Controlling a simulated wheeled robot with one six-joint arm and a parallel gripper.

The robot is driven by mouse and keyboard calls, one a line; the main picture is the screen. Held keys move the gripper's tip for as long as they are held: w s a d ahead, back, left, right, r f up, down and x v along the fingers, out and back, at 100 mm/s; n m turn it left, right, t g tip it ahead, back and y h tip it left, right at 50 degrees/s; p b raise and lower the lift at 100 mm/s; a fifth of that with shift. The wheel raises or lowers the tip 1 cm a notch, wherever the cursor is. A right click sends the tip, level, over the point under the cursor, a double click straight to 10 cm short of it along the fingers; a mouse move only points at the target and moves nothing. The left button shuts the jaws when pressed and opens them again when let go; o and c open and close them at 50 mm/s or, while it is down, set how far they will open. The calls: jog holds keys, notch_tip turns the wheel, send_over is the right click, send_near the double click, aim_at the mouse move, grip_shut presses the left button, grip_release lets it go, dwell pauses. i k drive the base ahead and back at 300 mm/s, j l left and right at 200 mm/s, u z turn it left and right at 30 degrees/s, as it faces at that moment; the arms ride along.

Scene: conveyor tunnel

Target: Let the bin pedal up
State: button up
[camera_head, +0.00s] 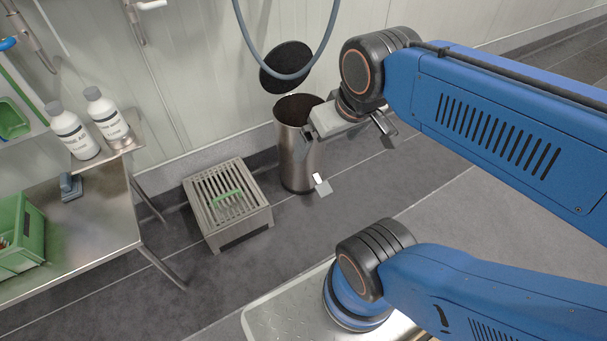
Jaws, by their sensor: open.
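The bin (298,165) is a tall steel cylinder on the dark floor by the wall. Its round dark lid (285,62) stands raised, and the bin's mouth is open. A small pale grey pedal (322,186) juts out low at the front right of the bin. My gripper (348,136) is open and seems empty, high in front of the bin's upper right side and above the pedal. It looks apart from the pedal. The gripper hides part of the bin's upper right side; whether it touches the bin I cannot tell.
A slatted metal stand (228,203) with a green brush (226,194) is left of the bin. A steel table (85,235) at the left bears a green crate (18,235); two white bottles (72,130) stand on a shelf. A blue hose (262,68) hangs before the lid.

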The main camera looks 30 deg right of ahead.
aim_at(324, 188)
jog(key=k+l+z, duration=0.2)
jog(key=k, duration=0.2)
jog(key=k+l+z, duration=0.25)
jog(key=k, duration=0.15)
